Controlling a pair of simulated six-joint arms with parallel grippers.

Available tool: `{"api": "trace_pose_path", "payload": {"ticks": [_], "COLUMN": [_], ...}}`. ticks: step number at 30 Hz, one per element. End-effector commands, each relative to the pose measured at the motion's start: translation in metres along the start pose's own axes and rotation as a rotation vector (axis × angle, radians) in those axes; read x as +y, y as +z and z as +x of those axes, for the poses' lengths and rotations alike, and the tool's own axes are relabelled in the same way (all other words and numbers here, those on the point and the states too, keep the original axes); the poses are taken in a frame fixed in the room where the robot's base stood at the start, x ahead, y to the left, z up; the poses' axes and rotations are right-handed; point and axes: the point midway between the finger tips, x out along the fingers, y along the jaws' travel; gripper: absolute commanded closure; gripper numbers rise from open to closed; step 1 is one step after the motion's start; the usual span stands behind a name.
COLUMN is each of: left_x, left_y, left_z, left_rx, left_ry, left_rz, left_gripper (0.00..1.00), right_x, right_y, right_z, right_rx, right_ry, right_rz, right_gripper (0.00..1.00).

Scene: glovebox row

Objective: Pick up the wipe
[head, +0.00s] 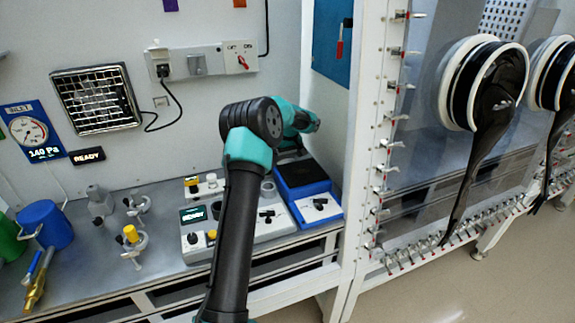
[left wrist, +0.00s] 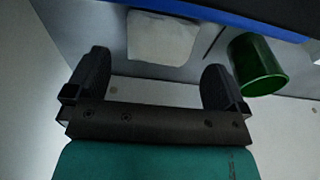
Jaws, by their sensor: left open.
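A white, roughly square piece that looks like the wipe (left wrist: 162,38) lies on a grey surface in the left wrist view, near the top. My left gripper (left wrist: 155,66) is open, its two dark fingers wide apart with nothing between them. The white piece lies beyond the fingertips, apart from them. In the head view I cannot make out the wipe; my left arm covers part of the bench. My right gripper is in neither view.
A green cylinder (left wrist: 257,65) stands close to the right finger in the left wrist view, with a blue edge above. In the head view, a control box (head: 195,250), a blue unit (head: 318,208) and several small fittings crowd the bench; a white frame post (head: 362,150) rises beside them.

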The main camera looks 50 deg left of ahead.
Motion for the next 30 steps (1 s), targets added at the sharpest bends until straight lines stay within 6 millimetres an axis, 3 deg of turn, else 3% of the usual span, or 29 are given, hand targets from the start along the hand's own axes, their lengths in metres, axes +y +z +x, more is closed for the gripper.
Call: {"api": "trace_pose_path", "payload": {"ticks": [6,21,30], "left_x": [0.001,0.001,0.001], "left_y": [0.0,0.001,0.001], "left_z": [0.025,0.028,0.027], "left_rx": [0.0,0.001,0.001], "left_ry": [0.001,0.003,0.003], "left_rz": [0.0,0.0,0.0], "left_gripper": [0.0,0.0,0.27], "right_x": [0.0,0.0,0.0], "right_y": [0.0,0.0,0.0], "right_z": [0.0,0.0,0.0], "right_rx": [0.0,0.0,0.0], "right_ry": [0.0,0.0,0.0], "right_rz": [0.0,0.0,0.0], "right_gripper": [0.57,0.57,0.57]}}
